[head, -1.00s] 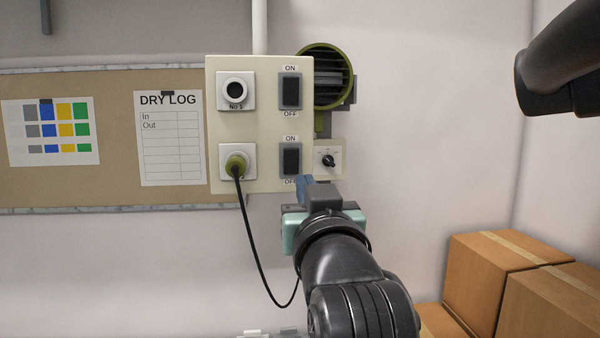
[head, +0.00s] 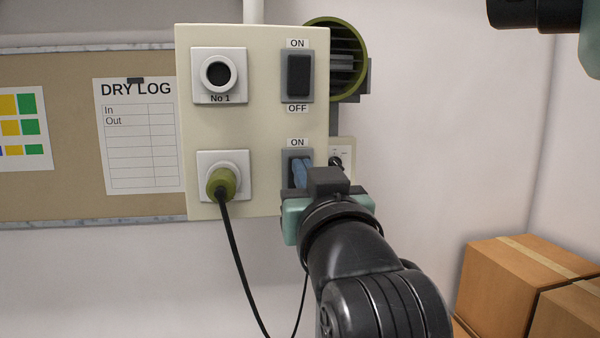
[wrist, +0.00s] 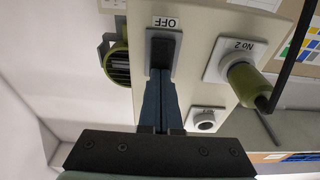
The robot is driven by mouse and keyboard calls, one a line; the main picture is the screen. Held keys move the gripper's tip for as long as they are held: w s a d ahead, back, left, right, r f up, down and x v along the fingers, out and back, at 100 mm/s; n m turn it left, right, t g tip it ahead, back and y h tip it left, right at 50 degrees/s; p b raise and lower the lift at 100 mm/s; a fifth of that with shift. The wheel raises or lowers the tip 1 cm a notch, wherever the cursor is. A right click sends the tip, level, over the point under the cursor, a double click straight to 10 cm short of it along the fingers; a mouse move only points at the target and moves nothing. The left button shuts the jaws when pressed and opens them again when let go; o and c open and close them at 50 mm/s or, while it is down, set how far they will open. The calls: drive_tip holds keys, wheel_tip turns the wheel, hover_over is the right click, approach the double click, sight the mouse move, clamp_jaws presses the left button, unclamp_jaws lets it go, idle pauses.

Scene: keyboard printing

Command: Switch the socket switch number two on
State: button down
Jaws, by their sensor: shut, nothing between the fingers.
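The number two switch (head: 289,156) is a dark rocker in a grey frame, low on the cream panel (head: 260,120). Its ON label is above it; its OFF label is hidden in the head view. The wrist view, upside down, shows the OFF label beside the switch (wrist: 161,50). My gripper (head: 300,173) is shut and empty, its blue fingers in front of the switch. In the wrist view the fingertips (wrist: 160,84) overlap the ON half of the rocker. I cannot tell whether they touch it. Socket No 2 (wrist: 232,58) holds a green plug (head: 221,184) with a black cable.
The number one switch (head: 299,76) and empty socket No 1 (head: 217,75) are above. A small dial box (head: 343,150) and a green round vent (head: 345,50) are right of the panel. Cardboard boxes (head: 520,280) stand lower right. The cable hangs left of my arm.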

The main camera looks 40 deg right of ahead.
drive_tip(key=shift+s+r, duration=0.15)
drive_tip(key=shift+w+d+r, duration=0.15)
drive_tip(key=shift+w, duration=0.2)
idle(0.4)
